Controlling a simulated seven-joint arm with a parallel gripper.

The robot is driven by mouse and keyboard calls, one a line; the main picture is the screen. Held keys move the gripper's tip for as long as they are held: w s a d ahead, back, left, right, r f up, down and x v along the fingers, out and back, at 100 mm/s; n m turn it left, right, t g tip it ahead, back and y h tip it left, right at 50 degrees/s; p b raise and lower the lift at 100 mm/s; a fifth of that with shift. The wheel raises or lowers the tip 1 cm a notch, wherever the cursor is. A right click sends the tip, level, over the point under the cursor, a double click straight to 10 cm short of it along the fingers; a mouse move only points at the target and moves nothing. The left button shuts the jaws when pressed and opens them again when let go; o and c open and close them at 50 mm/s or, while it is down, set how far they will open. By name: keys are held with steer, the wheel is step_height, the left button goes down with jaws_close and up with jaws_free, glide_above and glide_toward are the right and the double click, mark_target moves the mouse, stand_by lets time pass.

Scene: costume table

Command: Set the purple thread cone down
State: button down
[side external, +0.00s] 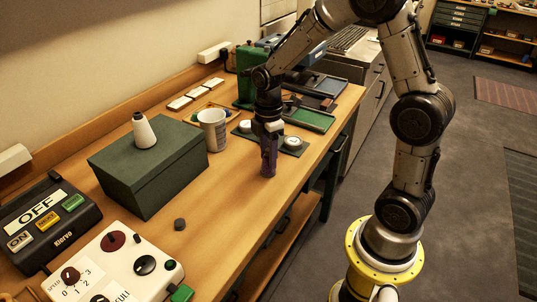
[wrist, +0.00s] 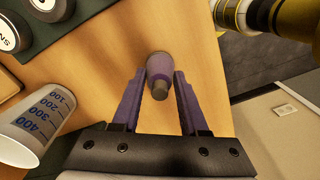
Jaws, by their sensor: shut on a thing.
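The purple thread cone (wrist: 159,66) is between the two fingers of my gripper (wrist: 159,80) in the wrist view, with its narrow grey tip toward the camera. My gripper is shut on it. In the side view my gripper (side external: 269,140) points straight down near the table's front edge, and the cone (side external: 268,170) shows at and below the fingers, upright. Its base is at or very close to the wooden tabletop; I cannot tell whether it touches.
A white measuring cup (side external: 213,130) stands left of my gripper. A dark mat (side external: 291,149) with round white-topped pieces lies just behind it. A green box (side external: 150,168) carries a white cone (side external: 144,131).

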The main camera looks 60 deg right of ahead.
steer(key=shift+c, duration=2.2)
jaws_free()
steer(key=shift+f, duration=0.15)
step_height(320, 180, up, 11)
steer(key=shift+r, duration=0.15)
steer(key=s+a+r+m+t, duration=0.2)
steer(key=s+m, duration=0.4)
steer(key=s, duration=0.3)
steer(key=s+a+r+m+t, duration=0.1)
steer(key=s+a+m+t, duration=0.2)
steer(key=s+a+m, duration=0.2)
steer(key=s+m, duration=0.1)
steer(key=s, duration=0.2)
steer(key=shift+s+r+t, duration=0.3)
steer(key=shift+s+r, duration=0.05)
